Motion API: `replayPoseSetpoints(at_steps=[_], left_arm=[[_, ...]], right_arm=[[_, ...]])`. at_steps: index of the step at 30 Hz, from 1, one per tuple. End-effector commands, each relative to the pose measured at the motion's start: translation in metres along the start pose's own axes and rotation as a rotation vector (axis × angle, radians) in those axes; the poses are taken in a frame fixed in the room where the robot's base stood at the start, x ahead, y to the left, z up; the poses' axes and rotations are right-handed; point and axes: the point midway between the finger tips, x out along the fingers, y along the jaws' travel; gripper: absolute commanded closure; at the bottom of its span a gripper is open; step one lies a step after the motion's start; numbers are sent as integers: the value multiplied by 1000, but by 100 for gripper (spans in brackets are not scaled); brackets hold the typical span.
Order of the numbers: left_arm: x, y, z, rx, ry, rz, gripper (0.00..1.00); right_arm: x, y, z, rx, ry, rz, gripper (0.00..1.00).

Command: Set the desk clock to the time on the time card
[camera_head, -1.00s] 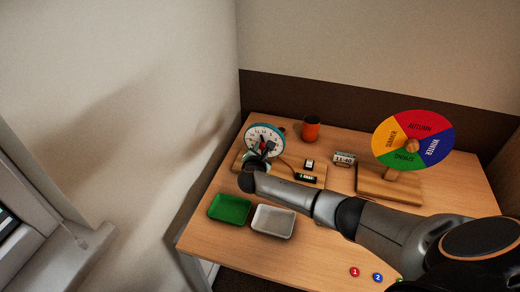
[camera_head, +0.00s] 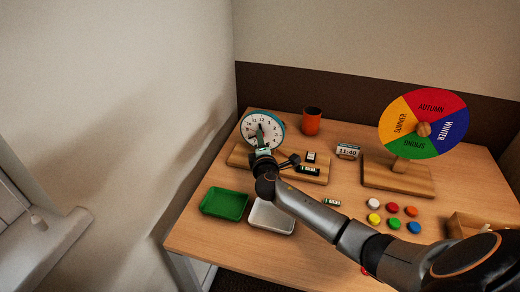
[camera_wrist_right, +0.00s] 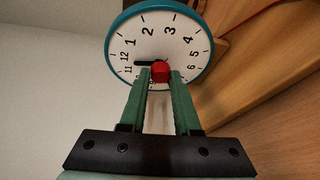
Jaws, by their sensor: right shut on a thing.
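The desk clock (camera_head: 251,125) has a white face and teal rim and stands upright at the back left of the desk. My right gripper (camera_wrist_right: 161,73) is shut on the red knob (camera_wrist_right: 160,70) at the middle of the clock face, with a green finger on each side. In the wrist view a black hand (camera_wrist_right: 142,63) points near the 12. Any other hand is hidden by the fingers. In the head view the gripper covers the lower part of the face. The time card (camera_head: 348,151) reads 11:40 and stands right of the clock. My left gripper is out of view.
A wooden base (camera_head: 240,157) lies under the clock. A green tray (camera_head: 224,203) and a white tray (camera_head: 272,217) are in front. An orange cup (camera_head: 312,121) stands behind. A season wheel (camera_head: 423,107) and several coloured discs (camera_head: 394,224) are at the right.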

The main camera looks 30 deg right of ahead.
Motion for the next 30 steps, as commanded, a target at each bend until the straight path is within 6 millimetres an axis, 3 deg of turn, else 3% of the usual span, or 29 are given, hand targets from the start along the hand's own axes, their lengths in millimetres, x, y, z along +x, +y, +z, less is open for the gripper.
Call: replayPoseSetpoints(at_steps=[6, 23, 24, 30], left_arm=[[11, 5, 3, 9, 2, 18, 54], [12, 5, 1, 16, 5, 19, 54], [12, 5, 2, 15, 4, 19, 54], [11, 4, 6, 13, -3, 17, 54]], right_arm=[[1, -3, 1, 75, 3, 29, 100], [0, -1, 1, 101, 5, 40, 100], [0, -1, 1, 101, 5, 40, 67], [0, -1, 1, 100, 6, 40, 44]])
